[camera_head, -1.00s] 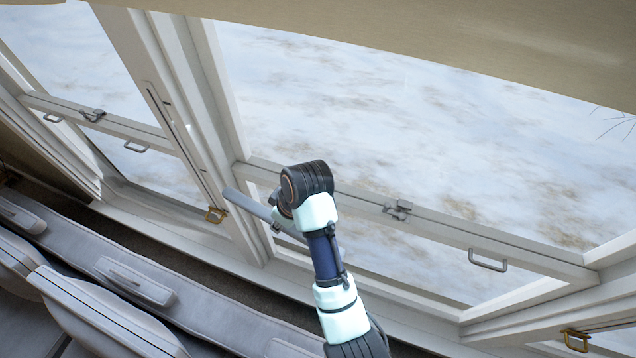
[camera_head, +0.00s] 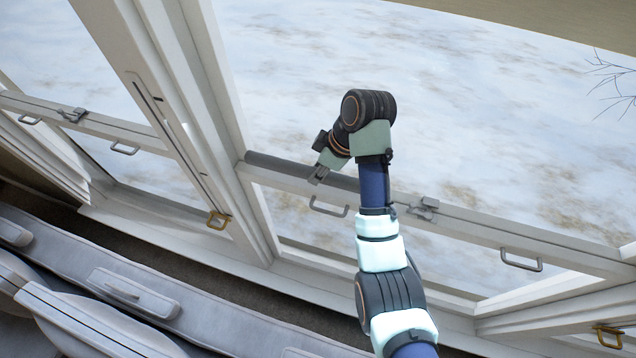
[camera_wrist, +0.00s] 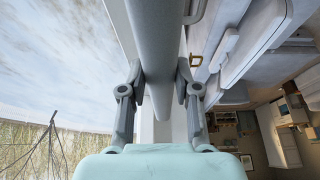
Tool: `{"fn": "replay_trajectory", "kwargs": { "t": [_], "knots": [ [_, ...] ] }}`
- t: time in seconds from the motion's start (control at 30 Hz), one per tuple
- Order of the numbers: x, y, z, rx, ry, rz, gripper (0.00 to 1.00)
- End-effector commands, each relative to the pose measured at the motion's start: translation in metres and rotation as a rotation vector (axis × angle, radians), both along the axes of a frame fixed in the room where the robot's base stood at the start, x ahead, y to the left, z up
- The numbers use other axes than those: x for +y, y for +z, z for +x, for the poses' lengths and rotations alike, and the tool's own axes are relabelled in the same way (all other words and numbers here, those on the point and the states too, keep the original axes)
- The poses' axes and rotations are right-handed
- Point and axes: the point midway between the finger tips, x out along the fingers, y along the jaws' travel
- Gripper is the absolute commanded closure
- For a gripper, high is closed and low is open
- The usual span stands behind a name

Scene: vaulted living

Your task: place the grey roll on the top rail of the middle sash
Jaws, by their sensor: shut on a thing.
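The grey roll (camera_head: 275,163) is a long smooth cylinder. In the head view it lies lengthwise along the left part of the top rail (camera_head: 490,233) of the middle sash; I cannot tell whether it touches the rail or hovers just over it. My gripper (camera_head: 319,174) is shut around the roll, with its fingers pointing down to it. In the wrist view the roll (camera_wrist: 155,45) passes between the two fingers of the gripper (camera_wrist: 158,95), one on each side. My wrist and forearm hide the rail to the right of the roll's far end.
A metal latch (camera_head: 425,208) stands on the rail right of my arm. Pull handles (camera_head: 329,207) hang below the rail. The upright window frame (camera_head: 190,110) is close to the roll's left end. Grey seats (camera_head: 120,290) line the lower left.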

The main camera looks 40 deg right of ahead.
Motion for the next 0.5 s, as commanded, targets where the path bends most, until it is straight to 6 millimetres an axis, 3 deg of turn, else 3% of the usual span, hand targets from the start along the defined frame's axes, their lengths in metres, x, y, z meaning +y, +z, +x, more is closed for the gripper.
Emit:
{"fn": "replay_trajectory", "kwargs": {
  "t": [0.2,0.5],
  "knots": [
    [0.001,-0.037,0.0,0.002,0.0,0.002,1.0],
    [0.0,-0.038,0.0,0.001,-0.001,0.001,1.0]
  ]
}}
